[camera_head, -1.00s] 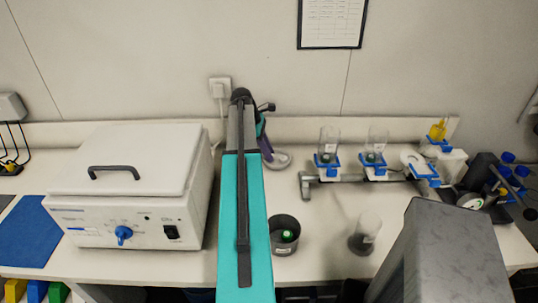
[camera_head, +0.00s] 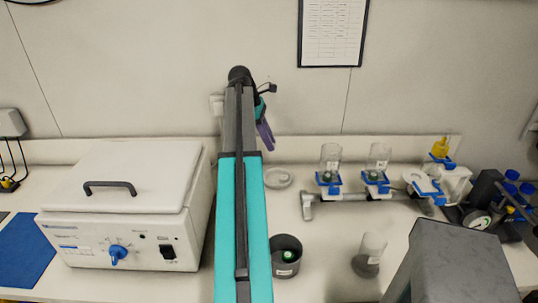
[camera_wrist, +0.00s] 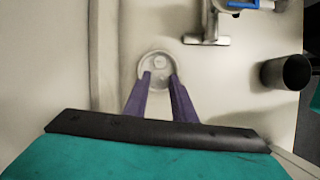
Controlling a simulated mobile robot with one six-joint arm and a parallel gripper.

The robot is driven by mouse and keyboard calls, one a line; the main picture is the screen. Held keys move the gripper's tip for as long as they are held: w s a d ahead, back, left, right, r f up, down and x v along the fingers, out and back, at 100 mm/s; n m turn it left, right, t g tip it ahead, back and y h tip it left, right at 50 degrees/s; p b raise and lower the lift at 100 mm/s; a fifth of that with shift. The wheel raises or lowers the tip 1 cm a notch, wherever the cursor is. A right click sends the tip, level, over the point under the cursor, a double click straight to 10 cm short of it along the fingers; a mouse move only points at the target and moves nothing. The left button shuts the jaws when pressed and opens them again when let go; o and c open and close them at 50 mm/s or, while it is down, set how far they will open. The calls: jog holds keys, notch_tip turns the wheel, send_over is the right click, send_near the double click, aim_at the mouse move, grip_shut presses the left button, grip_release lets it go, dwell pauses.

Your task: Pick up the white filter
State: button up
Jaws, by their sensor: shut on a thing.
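My gripper (camera_head: 265,136) has purple fingers and hangs above the bench near the back wall, left of the filter rail. In the wrist view its fingertips (camera_wrist: 160,76) are a small gap apart, shut on the white filter, which is pale and hard to make out against what lies behind. A round whitish dish (camera_head: 278,178) lies on the bench below the gripper. In the wrist view the dish (camera_wrist: 157,58) shows behind and between the fingertips.
A white lidded box (camera_head: 125,220) stands left of my arm. A dark cup (camera_head: 286,263) with a green-marked item stands in front. A pump and blue-capped bottles are far right.

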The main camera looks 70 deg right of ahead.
jog(key=shift+r, duration=2)
jog(key=shift+r, duration=0.1)
